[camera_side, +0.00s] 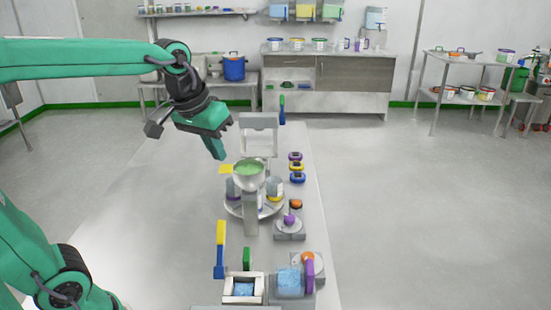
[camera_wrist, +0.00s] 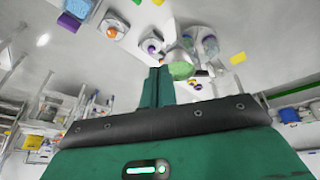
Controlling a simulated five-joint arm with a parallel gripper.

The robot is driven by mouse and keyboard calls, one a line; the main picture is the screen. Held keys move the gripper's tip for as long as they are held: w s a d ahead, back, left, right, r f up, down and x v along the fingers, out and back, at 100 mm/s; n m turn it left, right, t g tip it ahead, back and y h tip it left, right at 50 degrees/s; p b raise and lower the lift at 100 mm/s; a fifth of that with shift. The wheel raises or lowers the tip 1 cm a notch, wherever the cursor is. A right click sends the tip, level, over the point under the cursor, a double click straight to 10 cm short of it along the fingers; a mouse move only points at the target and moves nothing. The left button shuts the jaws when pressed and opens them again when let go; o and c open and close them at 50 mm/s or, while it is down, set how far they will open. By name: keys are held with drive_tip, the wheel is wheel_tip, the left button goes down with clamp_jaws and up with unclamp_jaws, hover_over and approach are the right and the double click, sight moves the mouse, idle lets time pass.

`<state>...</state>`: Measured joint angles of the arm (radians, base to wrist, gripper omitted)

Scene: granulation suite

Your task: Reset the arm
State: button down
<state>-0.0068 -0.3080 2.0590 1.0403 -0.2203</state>
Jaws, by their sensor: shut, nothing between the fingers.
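My gripper (camera_side: 218,152) is green and shut, with nothing in it. In the side view it hangs in the air above the table, up and left of a metal bowl of green material (camera_side: 249,172). The gripper's fingers also show in the wrist view (camera_wrist: 157,82), closed together, with the green bowl (camera_wrist: 181,69) just to their right. My green arm reaches in from the left of the side view.
The long grey table (camera_side: 150,220) carries a round turntable (camera_side: 240,210) with jars, a small scale (camera_side: 290,229) with a purple knob, and blue-filled containers (camera_side: 289,282) at the near end. Coloured rings (camera_side: 297,167) lie to the right. The table's left part is clear.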

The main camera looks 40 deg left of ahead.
drive_tip(key=s+f+m+t, duration=0.1)
drive_tip(key=s+f, duration=0.4)
drive_tip(key=s, duration=0.6)
drive_tip(key=shift+f+m+t, duration=0.15)
drive_tip(key=shift+m+t, duration=0.15)
drive_tip(key=shift+m, duration=0.5)
drive_tip(key=shift+w+d, duration=0.1)
drive_tip(key=shift+w, duration=0.1)
idle(2.5)
